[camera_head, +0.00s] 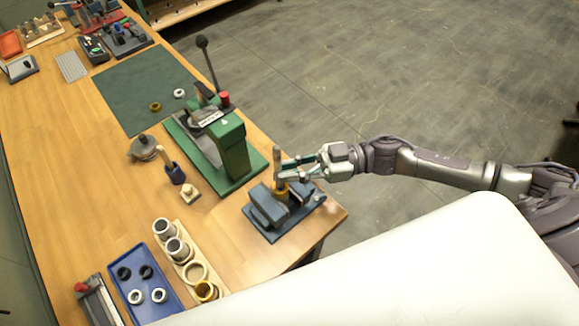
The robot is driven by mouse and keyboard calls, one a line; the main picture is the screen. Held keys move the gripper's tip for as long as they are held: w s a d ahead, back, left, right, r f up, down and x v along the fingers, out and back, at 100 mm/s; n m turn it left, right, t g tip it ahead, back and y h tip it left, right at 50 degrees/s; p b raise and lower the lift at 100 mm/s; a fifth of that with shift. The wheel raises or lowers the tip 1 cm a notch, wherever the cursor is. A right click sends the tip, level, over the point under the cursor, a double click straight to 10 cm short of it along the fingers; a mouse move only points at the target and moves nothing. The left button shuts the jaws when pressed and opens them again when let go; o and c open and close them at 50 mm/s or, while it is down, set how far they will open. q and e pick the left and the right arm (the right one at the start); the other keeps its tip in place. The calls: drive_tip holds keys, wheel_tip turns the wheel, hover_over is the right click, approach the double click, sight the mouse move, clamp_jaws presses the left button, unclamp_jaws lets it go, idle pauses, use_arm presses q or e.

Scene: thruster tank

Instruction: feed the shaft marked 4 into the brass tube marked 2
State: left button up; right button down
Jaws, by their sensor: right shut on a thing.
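A grey-brown shaft (277,156) stands roughly upright above the vise at the table's near right corner. A brass tube (281,190) stands in the jaws of the blue-grey vise (266,206). My right gripper (288,171) comes in from the right and is shut on the shaft just above the tube. The shaft lines up closely with the tube, but I cannot tell whether its lower end is inside. No 4 or 2 marking is readable at this size. My left gripper is not in view.
A green press (226,146) with a long lever stands just behind the vise. A wooden rack (219,291) with several rings and a blue tray (158,312) are at the front left. A green mat (135,88) holds two small rings. Bare wood lies left of the vise.

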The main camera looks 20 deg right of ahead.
drive_tip(key=c, duration=1.1)
unclamp_jaws()
drive_tip(key=shift+o, duration=0.2)
drive_tip(key=s+d, duration=0.2)
drive_tip(key=d, duration=0.9)
drive_tip(key=shift+d, duration=0.4)
